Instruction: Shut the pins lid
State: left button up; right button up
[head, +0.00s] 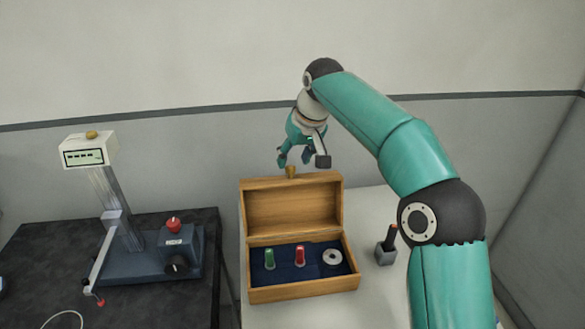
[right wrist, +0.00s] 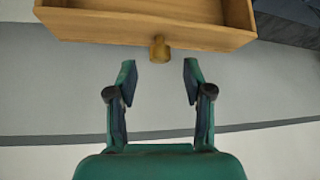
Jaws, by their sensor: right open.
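The wooden pins box (head: 303,292) stands on a light table with its lid (head: 292,212) raised upright at the back. A small brass knob (head: 291,172) sits on the lid's top edge. Inside, on dark blue lining, are a green pin (head: 269,259), a red pin (head: 300,256) and a white ring (head: 332,257). My right gripper (head: 293,160) is just above and behind the lid edge. In the right wrist view, its open fingers (right wrist: 158,83) are apart, with the knob (right wrist: 159,48) just beyond their tips, roughly centred between them. The fingers hold nothing. My left gripper is not in view.
A dark bench (head: 50,252) on the left carries a measuring stand (head: 140,262) with a display and a red knob. A small grey block with a dark handle (head: 386,250) stands right of the box. The light table is clear around the box's front right.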

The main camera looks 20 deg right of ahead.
aim_at(291, 167)
jog(key=shift+x, duration=1.75)
grip_shut()
